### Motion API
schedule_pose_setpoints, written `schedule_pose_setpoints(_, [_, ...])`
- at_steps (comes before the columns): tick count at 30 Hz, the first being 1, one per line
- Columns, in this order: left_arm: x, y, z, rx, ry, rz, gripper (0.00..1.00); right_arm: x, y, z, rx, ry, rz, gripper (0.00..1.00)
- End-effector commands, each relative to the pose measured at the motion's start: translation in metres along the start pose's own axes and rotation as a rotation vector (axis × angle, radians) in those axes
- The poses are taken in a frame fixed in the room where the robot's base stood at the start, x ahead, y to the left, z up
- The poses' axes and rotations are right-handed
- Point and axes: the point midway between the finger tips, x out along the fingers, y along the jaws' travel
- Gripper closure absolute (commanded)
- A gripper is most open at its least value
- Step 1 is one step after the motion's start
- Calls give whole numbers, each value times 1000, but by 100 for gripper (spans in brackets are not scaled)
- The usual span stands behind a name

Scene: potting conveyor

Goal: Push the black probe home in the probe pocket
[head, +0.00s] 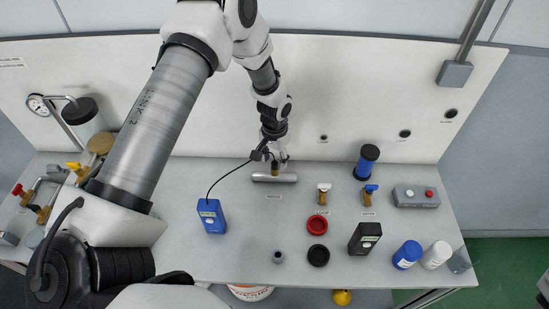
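My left gripper (276,159) is at the back middle of the bench, pointing down just above a short grey metal pipe piece (289,178). A small brown fitting, which looks like the probe pocket (275,170), stands on the pipe directly under the fingers. The black probe (261,153) is at the fingers, and its thin black cable curves left to a blue meter (212,216). The fingers appear shut on the probe. They hide much of it, so I cannot tell how deep its tip sits. My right gripper is not in view.
Red (317,226) and black (318,255) rings and a black meter (365,238) lie nearer. The upright back panel (330,90) is close behind the gripper.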

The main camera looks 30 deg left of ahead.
Motion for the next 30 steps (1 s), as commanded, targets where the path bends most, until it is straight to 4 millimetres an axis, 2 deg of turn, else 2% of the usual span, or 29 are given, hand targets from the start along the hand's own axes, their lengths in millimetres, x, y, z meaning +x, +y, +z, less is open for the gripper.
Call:
schedule_pose_setpoints(4, [-5, 0, 0, 0, 1, 0, 49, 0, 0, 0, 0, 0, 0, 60])
schedule_pose_setpoints(7, [-20, 0, -1, -1, 3, 1, 49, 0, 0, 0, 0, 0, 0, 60])
schedule_pose_setpoints(15, [-88, 0, -1, 0, 4, 1, 49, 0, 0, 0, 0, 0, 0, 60])
schedule_pose_setpoints(19, [-110, 0, -1, 0, 2, 0, 49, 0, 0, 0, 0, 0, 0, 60])
schedule_pose_setpoints(23, [-120, 0, 0, 0, -1, 0, 49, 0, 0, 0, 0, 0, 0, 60])
schedule_pose_setpoints(30, [-120, 0, 0, 0, -1, 0, 49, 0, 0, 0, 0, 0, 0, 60])
